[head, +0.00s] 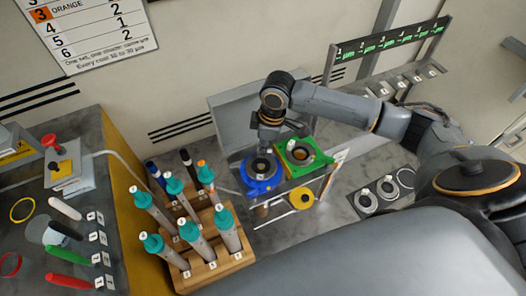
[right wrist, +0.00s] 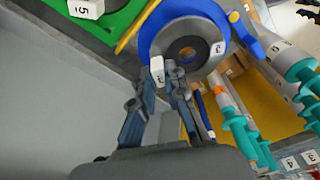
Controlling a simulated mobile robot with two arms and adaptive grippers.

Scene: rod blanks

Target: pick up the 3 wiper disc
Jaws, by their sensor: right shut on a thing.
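A grey disc (right wrist: 202,35) with a dark centre hole lies in a blue ring (head: 262,186) on the stand. My right gripper (head: 268,137) reaches down at the back of the blue ring. In the right wrist view its fingertips (right wrist: 171,76) are close together at the disc's near edge, beside a white tab (right wrist: 157,69). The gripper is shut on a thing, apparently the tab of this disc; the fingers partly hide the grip. My left gripper is out of view.
A green square holder (head: 318,163) stands right of the blue ring. Several pale discs lie on a dark tray (head: 358,211) farther right. A wooden rack (head: 207,272) of teal-capped tubes stands close at the left front. A labelled rail (head: 391,42) stands behind.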

